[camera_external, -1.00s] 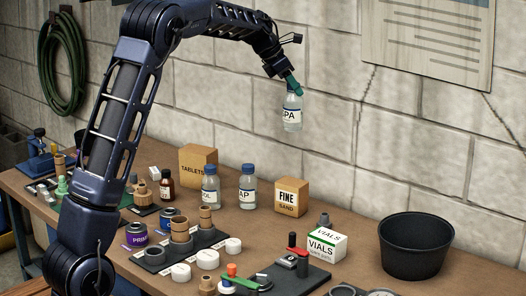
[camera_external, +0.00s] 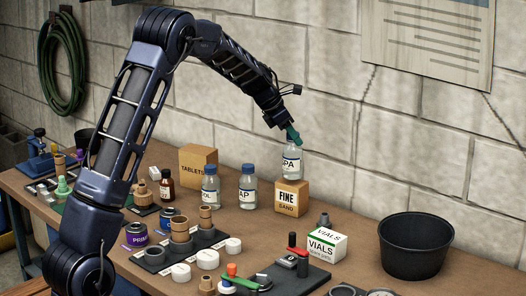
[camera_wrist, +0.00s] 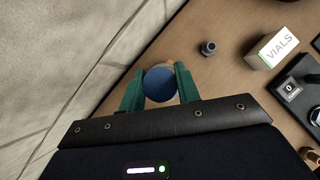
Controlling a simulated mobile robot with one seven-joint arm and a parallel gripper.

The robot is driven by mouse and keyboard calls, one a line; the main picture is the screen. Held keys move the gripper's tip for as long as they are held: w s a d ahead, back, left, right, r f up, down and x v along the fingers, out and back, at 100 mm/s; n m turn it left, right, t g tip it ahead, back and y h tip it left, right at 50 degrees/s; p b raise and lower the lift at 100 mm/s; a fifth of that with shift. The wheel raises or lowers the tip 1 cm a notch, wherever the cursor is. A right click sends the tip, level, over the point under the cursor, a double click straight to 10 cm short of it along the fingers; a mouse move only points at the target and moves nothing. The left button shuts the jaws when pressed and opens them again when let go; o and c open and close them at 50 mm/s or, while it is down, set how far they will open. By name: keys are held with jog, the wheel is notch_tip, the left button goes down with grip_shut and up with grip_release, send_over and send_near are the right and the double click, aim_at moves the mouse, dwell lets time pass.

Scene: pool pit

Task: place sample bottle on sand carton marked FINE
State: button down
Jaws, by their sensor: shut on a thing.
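The sample bottle (camera_external: 291,162) is clear with a white label reading "SPA" and a blue cap, which shows in the wrist view (camera_wrist: 159,84). My gripper (camera_external: 293,137) has green fingers shut on the cap from above. The bottle is upright, with its base at the top of the sand carton (camera_external: 291,198), a tan box marked "FINE SAND". I cannot tell whether the base touches the carton. In the wrist view the bottle hides nearly all of the carton; only a tan sliver shows beyond the cap.
Two similar bottles (camera_external: 247,187) (camera_external: 210,188) and a TABLETS carton (camera_external: 197,165) stand to the left. The block wall is close behind.

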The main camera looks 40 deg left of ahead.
jog(key=shift+f, duration=0.65)
jog(key=c, duration=1)
grip_release()
jog(key=shift+f, duration=0.15)
